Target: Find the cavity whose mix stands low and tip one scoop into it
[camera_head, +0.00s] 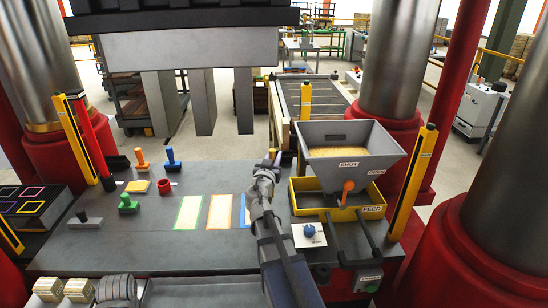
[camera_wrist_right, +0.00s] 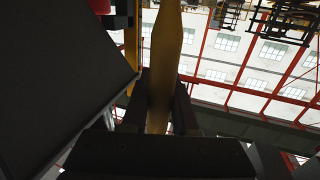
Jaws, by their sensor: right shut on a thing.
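Three cavities lie in the dark table: one with a green rim (camera_head: 189,213), one with an orange rim (camera_head: 220,211) and one with a blue rim (camera_head: 245,216). Pale mix shows in the first two; I cannot tell their levels apart. My arm partly hides the blue-rimmed one. My right gripper (camera_head: 270,162) is beyond and right of the cavities, above the table. In the right wrist view it is shut on a long yellow-brown thing (camera_wrist_right: 163,60), seemingly the scoop's handle. The scoop's bowl is not clear. My left gripper is not in view.
A grey hopper (camera_head: 357,155) of yellow mix, with an orange lever (camera_head: 348,187), stands over a yellow feed tray (camera_head: 372,213) at right. Grey press blocks (camera_head: 203,102) hang behind the cavities. Coloured stamps, including a green one (camera_head: 128,203), stand at left.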

